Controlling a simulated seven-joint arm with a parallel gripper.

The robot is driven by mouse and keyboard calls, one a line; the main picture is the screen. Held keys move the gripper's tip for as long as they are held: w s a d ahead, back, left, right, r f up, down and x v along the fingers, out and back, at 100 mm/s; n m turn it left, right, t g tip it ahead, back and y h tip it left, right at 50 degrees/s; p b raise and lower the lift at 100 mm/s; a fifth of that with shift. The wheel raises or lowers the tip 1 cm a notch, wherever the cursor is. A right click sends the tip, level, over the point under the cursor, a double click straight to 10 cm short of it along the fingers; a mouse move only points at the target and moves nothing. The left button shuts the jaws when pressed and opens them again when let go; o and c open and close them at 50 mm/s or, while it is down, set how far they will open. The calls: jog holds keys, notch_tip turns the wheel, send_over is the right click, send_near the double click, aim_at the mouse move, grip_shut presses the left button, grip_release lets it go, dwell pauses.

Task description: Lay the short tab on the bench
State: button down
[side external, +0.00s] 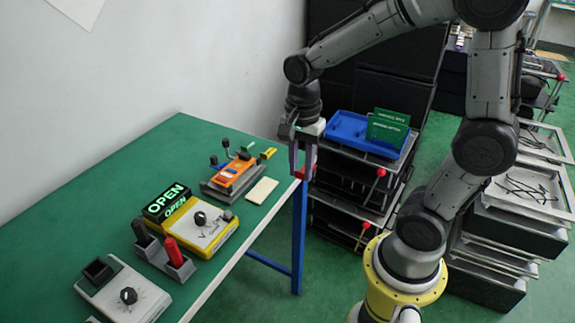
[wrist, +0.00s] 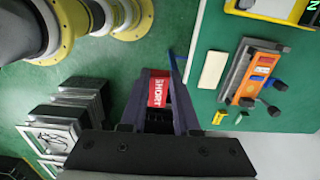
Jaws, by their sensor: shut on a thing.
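The short tab is a small red piece with white "SHORT" lettering, seen between the fingers in the wrist view (wrist: 157,92). In the side view the red tab (side external: 303,173) shows low at the fingertips. My gripper (side external: 302,168) is shut on it and holds it up near the right edge of the green bench (side external: 110,180). In the wrist view the dark fingers of my gripper (wrist: 161,88) point at the floor side of the bench's pale edge. Part of the tab is hidden by the fingers.
A cream plate (side external: 262,190) lies on the bench beside an orange lever fixture (side external: 235,174). A yellow box with a knob (side external: 205,224), a lit OPEN sign (side external: 166,202) and red and black handles (side external: 172,250) stand nearer. A blue tray (side external: 352,134) sits right of my gripper. The bench's back left is clear.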

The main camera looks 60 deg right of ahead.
jog(key=shift+r+n, duration=0.15)
jog(key=shift+n, duration=0.15)
jog(key=w+d, duration=0.2)
jog(key=d, duration=0.3)
send_over(285, 166)
jog(key=shift+m, duration=0.4)
notch_tip(285, 166, down, 10)
jog(key=shift+s+f, duration=0.15)
jog(key=shift+d+f, duration=0.1)
jog(key=shift+f, duration=1.65)
jog(key=shift+f, duration=0.15)
jog(key=c, duration=0.6)
grip_release()
jog(key=shift+c, duration=0.2)
